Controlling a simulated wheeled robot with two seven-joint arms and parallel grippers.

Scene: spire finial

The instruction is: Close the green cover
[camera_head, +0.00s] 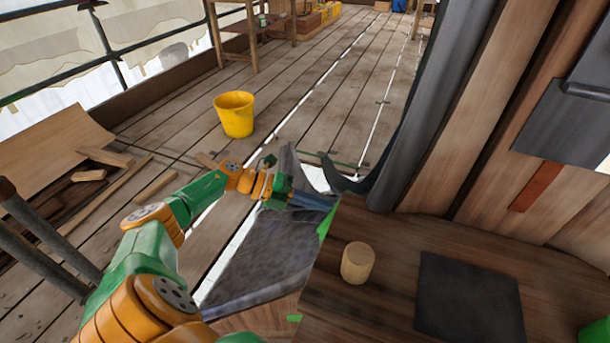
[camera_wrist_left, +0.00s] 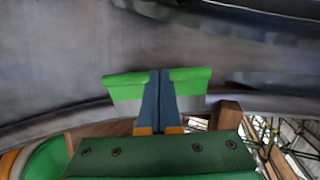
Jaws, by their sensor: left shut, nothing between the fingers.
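My left gripper (camera_head: 326,204) is shut and empty, reaching over the wooden bench's left edge. Its closed dark fingers also show in the left wrist view (camera_wrist_left: 158,98). A green strip (camera_wrist_left: 130,78) shows there on both sides of the fingertips, against a grey surface; whether they touch it I cannot tell. In the head view a small green patch (camera_head: 325,222) shows just below the fingertips, and a dark grey sheet (camera_head: 262,255) hangs below the arm. A second green mark (camera_head: 294,318) lies near the sheet's lower end. Which parts belong to the green cover is unclear. My right gripper is not in view.
A wooden bench top (camera_head: 390,225) holds a wooden cylinder (camera_head: 357,262) and a dark square plate (camera_head: 469,296). A dark draped sheet and wooden boards rise behind. A yellow bucket (camera_head: 234,114) stands on the plank floor, with loose timber (camera_head: 105,157) at left.

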